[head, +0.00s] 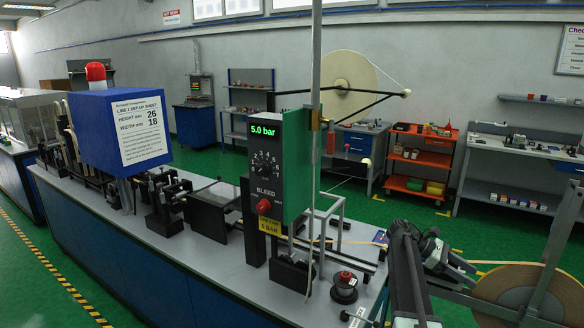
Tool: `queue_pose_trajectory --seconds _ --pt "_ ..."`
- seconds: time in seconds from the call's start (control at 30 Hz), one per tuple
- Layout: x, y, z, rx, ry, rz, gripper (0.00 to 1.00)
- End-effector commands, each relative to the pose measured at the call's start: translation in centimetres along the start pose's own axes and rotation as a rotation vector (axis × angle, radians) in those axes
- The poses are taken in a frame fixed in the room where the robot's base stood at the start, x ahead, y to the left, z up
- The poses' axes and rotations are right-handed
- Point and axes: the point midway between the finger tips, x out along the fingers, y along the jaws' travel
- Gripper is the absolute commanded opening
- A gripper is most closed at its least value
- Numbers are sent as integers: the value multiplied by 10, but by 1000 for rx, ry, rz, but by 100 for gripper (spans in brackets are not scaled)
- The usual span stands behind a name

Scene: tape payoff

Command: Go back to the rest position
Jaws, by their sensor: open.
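My gripper (468,267) is at the lower right, at the end of my dark grey folded arm. It points right, toward the big tape reel (518,292) on its grey metal frame. In the picture it overlaps the area just left of the reel; I cannot tell how far apart they are. Its jaws are small and dark here, and I see nothing held between them. My arm stands in front of the right end of the machine bench and hides part of it.
The long bench (120,225) carries a blue box with a set-up sheet (141,128), a control panel (266,160) reading 5.0 bar, and a black base with a red button (345,281). A thin upright post (315,60) rises beside the panel. Green floor (420,215) is clear behind the bench.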

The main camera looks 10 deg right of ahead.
Motion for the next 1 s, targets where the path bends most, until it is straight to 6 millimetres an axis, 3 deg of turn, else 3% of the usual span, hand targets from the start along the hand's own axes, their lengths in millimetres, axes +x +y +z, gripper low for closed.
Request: queue_pose_trajectory --seconds 0.07,0.27,0.57,0.77,1.0 --pt "-2 -1 -1 1 3 3 52" --pt "-20 -23 -32 86 110 42 52" --pt "-63 -75 -96 264 355 71 52" --pt "-114 -141 -157 432 617 17 52" --pt "-199 -267 -229 651 985 -255 52"
